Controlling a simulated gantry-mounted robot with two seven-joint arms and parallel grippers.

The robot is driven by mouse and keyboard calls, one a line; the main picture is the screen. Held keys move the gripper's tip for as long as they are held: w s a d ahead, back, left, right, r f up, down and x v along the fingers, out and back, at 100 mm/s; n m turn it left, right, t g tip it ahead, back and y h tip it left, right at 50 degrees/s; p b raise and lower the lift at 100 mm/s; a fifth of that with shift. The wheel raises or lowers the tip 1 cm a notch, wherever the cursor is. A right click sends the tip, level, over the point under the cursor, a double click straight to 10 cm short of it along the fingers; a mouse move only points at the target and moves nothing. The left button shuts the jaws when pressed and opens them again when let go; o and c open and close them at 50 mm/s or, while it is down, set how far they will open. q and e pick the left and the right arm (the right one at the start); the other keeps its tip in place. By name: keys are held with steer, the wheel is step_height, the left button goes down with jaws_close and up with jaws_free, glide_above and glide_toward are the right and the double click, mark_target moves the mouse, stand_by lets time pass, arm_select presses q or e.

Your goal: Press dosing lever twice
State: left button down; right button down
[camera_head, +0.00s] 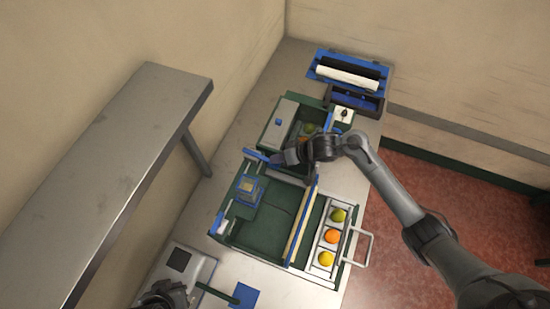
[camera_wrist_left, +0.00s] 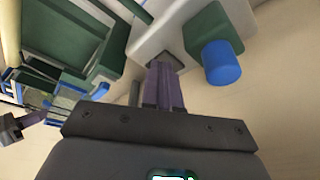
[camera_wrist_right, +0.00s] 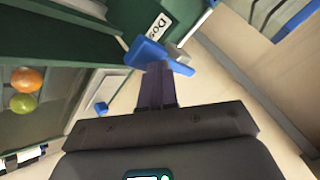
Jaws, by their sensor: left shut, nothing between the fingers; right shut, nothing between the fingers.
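In the head view a blue bar (camera_head: 256,156), which looks like this lever, lies at the left of the green machine's middle. My right gripper (camera_head: 277,158) reaches across the machine from the right, shut and empty. In the right wrist view its fingertips (camera_wrist_right: 155,68) are right at the lever; I cannot tell whether they touch. My left gripper (camera_wrist_left: 163,70) is shut and empty, by a pale device with a green block and blue cylinder (camera_wrist_left: 221,62).
A green feed box (camera_head: 271,132) with fruit inside stands behind the right gripper. A white tray (camera_head: 318,268) at the right holds a green, an orange and a yellow fruit. A blue roll holder (camera_head: 320,76) stands at the back. A grey shelf (camera_head: 120,150) rises at the left.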

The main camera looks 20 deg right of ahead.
steer(key=shift+r+p, duration=1.65)
steer(key=shift+p, duration=0.5)
steer(key=shift+r, duration=0.1)
step_height(320, 180, up, 5)
steer(key=p, duration=0.5)
